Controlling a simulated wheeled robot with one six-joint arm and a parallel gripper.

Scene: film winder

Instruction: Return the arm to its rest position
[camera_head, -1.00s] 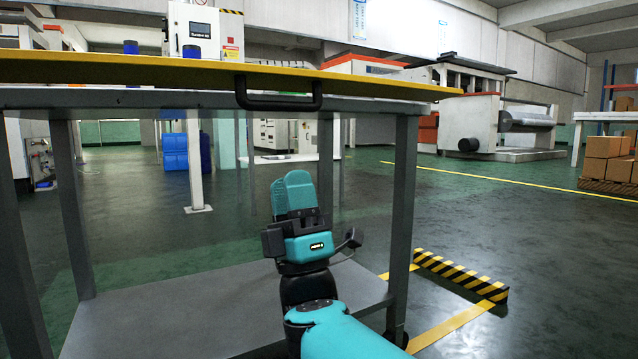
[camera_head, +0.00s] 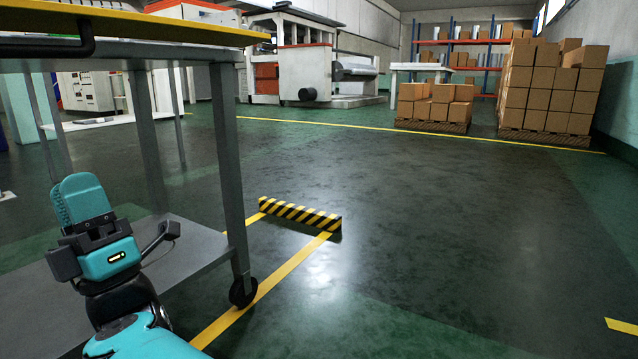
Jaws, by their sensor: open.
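My gripper (camera_head: 82,198) shows at the lower left, at the end of my teal and black arm. Its teal fingers point up and look empty. It shows in front of the grey lower shelf of the cart (camera_head: 218,262) and below the cart's yellow-edged top. I cannot tell how far the gripper is from the shelf. Nothing is seen held in it.
The cart's near right leg stands on a black caster (camera_head: 243,292). A black-and-yellow striped barrier (camera_head: 300,214) lies on the floor just right of it. The green floor (camera_head: 440,240) to the right is clear. Stacked cartons (camera_head: 551,88) on pallets stand far back.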

